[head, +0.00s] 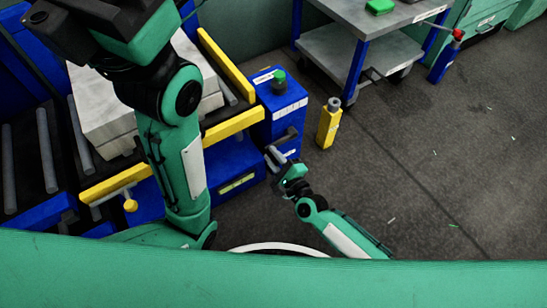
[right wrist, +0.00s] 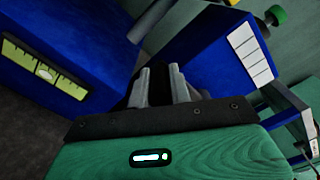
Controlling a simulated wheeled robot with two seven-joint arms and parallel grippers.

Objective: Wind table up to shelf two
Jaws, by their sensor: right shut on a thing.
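The table (head: 230,124) is a blue roller bed with yellow rails, carrying a white stack (head: 110,115), at the left of the head view. At its right end stands a blue box (head: 285,105) with a green knob on top and a dark crank handle (head: 288,135) on its side. My right gripper (head: 271,156) is low beside that box, just below the handle. In the right wrist view the fingers (right wrist: 160,75) are close together on a dark part, apparently the crank, mostly hidden by them. A yellow-green scale (right wrist: 45,70) shows on a blue face. My left gripper is out of view.
A grey two-level trolley (head: 350,45) with blue legs stands at the back. A yellow post (head: 328,125) stands right of the blue box. A blue post with a red top (head: 443,65) is further right. The floor at right is clear.

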